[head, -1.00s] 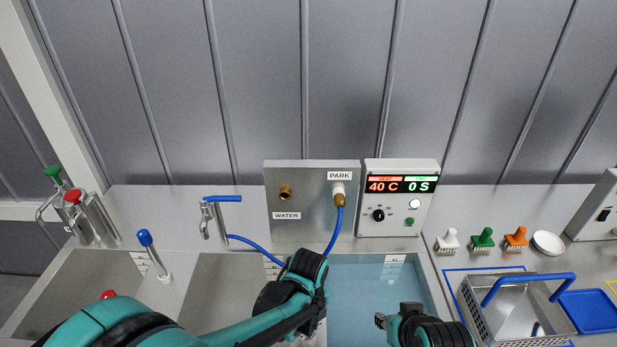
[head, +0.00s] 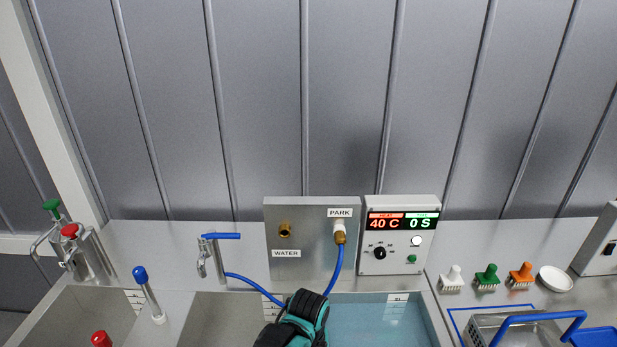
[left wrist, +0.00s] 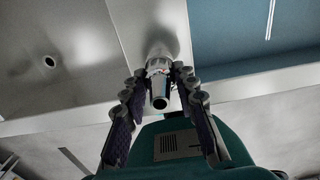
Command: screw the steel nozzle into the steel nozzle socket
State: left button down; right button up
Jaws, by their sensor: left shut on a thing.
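In the left wrist view my left gripper (left wrist: 164,74) is shut on a short steel tube, which looks like the steel nozzle (left wrist: 160,88). Its round open end faces the camera. Behind it a pale, rounded form on the steel between the basins may be the socket, but I cannot tell whether the two touch or are threaded together. In the head view my left gripper (head: 303,307) shows at the bottom edge, above the front of the basins; its fingertips and the nozzle are hidden there. My right gripper is out of view.
A steel panel (head: 300,235) carries brass WATER (head: 285,230) and PARK (head: 339,236) fittings, with a blue hose (head: 336,275) at PARK. A heater box (head: 401,240) reads 40 C, 0 S. A blue water bath (head: 380,318), tap (head: 212,255), brushes and basket (head: 480,328) surround it.

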pick_arm(q)
jog(key=shift+m, duration=0.8)
jog(key=c, duration=1.1)
grip_release()
